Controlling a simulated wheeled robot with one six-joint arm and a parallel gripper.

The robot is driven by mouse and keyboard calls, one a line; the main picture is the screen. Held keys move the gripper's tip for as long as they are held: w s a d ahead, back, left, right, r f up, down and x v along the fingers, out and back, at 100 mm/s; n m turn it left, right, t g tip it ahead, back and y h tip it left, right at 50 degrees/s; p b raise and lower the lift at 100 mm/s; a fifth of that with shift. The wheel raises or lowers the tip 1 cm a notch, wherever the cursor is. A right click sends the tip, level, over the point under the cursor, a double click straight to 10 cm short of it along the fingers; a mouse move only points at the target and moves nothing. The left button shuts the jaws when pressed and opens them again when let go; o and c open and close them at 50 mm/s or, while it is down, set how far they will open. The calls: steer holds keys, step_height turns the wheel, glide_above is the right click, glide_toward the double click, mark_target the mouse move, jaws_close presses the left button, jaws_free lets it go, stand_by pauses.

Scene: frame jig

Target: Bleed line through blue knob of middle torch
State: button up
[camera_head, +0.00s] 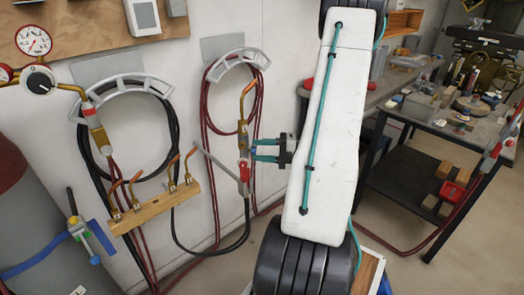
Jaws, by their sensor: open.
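The middle torch (243,140) hangs upright at the wall, with a copper neck at its top and red hose around it. A red part (244,172) sits low on it. A small blue patch, likely the blue knob (253,152), shows at the torch's right side by the fingertips; its outline is too small to make out. My gripper (257,150) has teal fingers spread apart, one above the other, pointing left at the torch. The tips are close to the torch; I cannot tell whether they touch it. Another torch (92,115) hangs at the left, and one (510,125) shows at the far right.
A wooden rack (150,208) with several copper tips stands left of the middle torch. Hose hangers (237,62) are on the wall. A gauge (33,40) and a red cylinder (12,180) are at the left. A cluttered workbench (450,125) stands at the right.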

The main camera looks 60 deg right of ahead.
steer(key=v, duration=0.8)
steer(key=shift+w, duration=0.1)
stand_by(0.3)
